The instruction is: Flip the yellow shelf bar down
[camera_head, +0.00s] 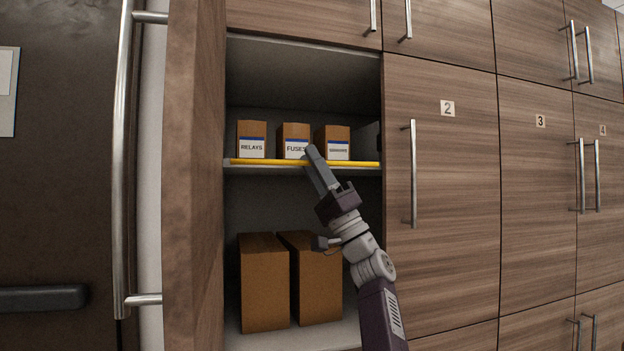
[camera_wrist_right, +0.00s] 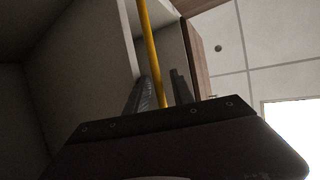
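The yellow shelf bar (camera_head: 258,162) runs level along the front edge of the upper shelf in the open cabinet. My right gripper (camera_head: 316,160) reaches up from below and crosses the bar in front of the FUSES box. In the right wrist view, the bar (camera_wrist_right: 152,50) passes between the two separated fingers of the right gripper (camera_wrist_right: 161,92). A gap shows around the bar, so the fingers do not look closed on it. Whether either finger touches the bar cannot be told. My left gripper is not in view.
Boxes marked RELAYS (camera_head: 251,133) and FUSES (camera_head: 293,132) and a third labelled box (camera_head: 334,136) stand just behind the bar. Two larger boxes (camera_head: 264,285) stand below. An open door (camera_head: 193,180) is at left; closed door 2 (camera_head: 450,200) is at right.

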